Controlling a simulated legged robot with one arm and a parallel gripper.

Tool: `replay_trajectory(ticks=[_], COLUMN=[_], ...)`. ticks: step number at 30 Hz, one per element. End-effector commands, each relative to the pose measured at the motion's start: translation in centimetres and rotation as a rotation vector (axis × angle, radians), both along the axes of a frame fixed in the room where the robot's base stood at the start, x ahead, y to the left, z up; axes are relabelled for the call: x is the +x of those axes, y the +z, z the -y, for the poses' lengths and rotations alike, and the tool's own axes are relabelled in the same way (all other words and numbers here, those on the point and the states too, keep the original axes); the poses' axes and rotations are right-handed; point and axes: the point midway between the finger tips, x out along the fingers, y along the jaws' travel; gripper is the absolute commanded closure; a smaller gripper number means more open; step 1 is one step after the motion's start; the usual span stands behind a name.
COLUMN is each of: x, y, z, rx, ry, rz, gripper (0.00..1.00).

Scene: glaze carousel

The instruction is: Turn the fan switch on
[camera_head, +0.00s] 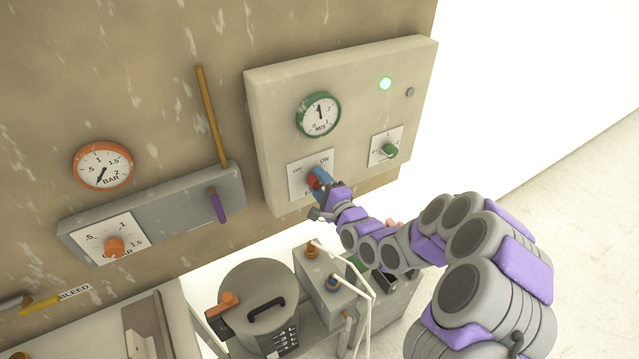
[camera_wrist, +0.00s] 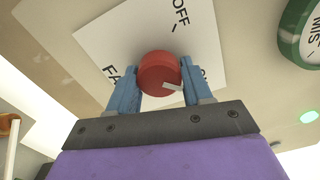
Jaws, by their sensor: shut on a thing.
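The fan switch is a red knob (camera_wrist: 158,70) on a white label plate (camera_wrist: 100,30). In the head view the knob (camera_head: 313,181) shows in part, below the green-rimmed gauge. The plate reads OFF on the left and ON on the right; the FAN lettering below is partly hidden. My gripper (camera_wrist: 158,84) has its blue fingers on both sides of the knob and is shut on it. In the head view my gripper (camera_head: 318,180) covers part of the plate. The knob's white mark points to lower right in the wrist view, toward the right finger, which partly covers the ON lettering.
The cream panel (camera_head: 270,110) carries a green-rimmed gauge (camera_head: 318,115), a lit green lamp (camera_head: 385,84) and a green knob (camera_head: 390,151). To the left are an orange gauge (camera_head: 103,165) and a grey bar with a purple lever (camera_head: 217,205). A lidded pot (camera_head: 262,290) stands below.

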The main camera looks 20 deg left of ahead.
Motion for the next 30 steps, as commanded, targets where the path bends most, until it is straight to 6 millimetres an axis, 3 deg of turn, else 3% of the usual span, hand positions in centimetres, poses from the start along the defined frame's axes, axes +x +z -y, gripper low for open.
replay_trajectory(ticks=[18, 19, 25, 30], x=[-0.07, -0.07, -0.08, -0.09], y=[-0.14, -0.14, -0.05, 0.02], z=[-0.06, -0.06, -0.04, 0.03], rx=[0.026, 0.026, 0.027, 0.027], ry=[0.002, 0.002, 0.001, 0.001], rz=[-0.036, -0.036, -0.034, -0.032], gripper=[0.81, 0.50, 0.30, 0.29])
